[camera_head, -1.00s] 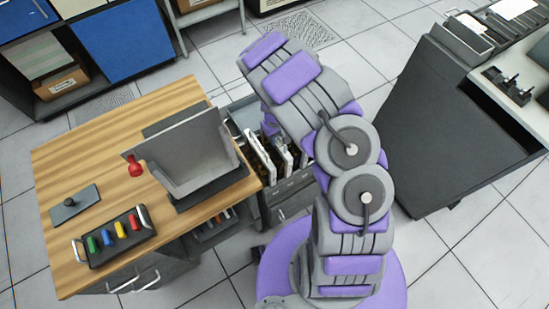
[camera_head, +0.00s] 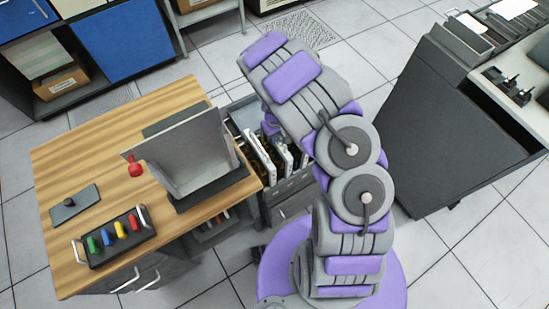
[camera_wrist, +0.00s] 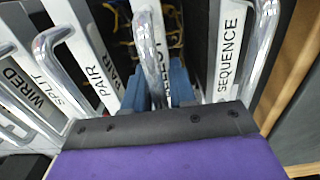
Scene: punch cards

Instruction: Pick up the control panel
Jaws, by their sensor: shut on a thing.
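Several control panels with metal handles stand on edge in an open drawer (camera_head: 250,115). In the wrist view, their white labels include WIRED (camera_wrist: 28,88), SPLIT (camera_wrist: 48,92), PAIR (camera_wrist: 98,75) and SEQUENCE (camera_wrist: 228,50). My gripper (camera_wrist: 158,90) has its blue fingers on both sides of the handle (camera_wrist: 150,45) of a middle panel, shut on it. That panel's label is partly hidden and seems to end in "ECT". The panel stands among the others.
A wooden-topped desk (camera_head: 75,150) stands left of the drawer, with a grey holder (camera_head: 190,150), a red knob (camera_head: 135,168) and a box of coloured switches (camera_head: 118,235). Neighbouring panels stand close on both sides of the gripper. A dark cabinet (camera_head: 455,130) stands at right.

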